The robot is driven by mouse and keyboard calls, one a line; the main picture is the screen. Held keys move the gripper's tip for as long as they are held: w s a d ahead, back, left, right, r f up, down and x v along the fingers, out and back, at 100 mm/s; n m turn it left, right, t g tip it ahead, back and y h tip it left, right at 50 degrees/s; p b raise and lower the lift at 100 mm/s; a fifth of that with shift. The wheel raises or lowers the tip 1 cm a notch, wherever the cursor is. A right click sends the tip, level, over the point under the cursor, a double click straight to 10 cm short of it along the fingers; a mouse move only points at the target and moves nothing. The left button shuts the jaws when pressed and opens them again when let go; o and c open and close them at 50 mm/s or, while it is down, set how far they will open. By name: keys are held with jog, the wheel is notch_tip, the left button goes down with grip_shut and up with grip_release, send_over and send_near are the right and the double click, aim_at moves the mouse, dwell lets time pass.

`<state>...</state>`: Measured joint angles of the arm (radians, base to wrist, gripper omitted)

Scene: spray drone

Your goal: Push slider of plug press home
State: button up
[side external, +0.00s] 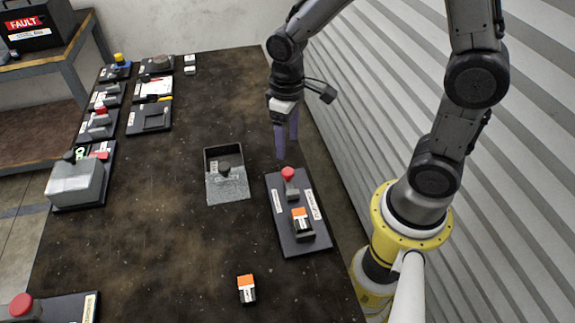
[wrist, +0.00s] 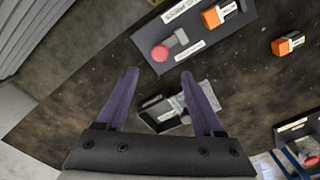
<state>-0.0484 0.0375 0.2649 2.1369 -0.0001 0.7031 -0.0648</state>
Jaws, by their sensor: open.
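The plug press is a dark board (side external: 287,243) with pale labels, near the table edge on the arm's side. Its slider has a red knob (side external: 288,173) at the board's far end. An orange, white and black block (side external: 301,216) sits in a dark holder at the near half. In the wrist view the board (wrist: 200,55) is at the top, with the red knob (wrist: 160,53) and the orange block (wrist: 211,17). My gripper (side external: 286,150) is open and empty, pointing down beyond the knob's end of the board, apart from it. Its purple fingers also show in the wrist view (wrist: 160,73).
A grey box (side external: 228,190) with a dark opening stands left of the board. A loose orange and black block (side external: 246,289) lies nearer the camera. Several dark fixtures line the table's left side. A corrugated wall (side external: 400,90) is close on the right.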

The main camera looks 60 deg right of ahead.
aim_at(287, 171)
notch_tip(287, 171, down, 9)
jog(key=shift+f, duration=0.15)
dwell(0.4)
grip_shut()
dwell(1.2)
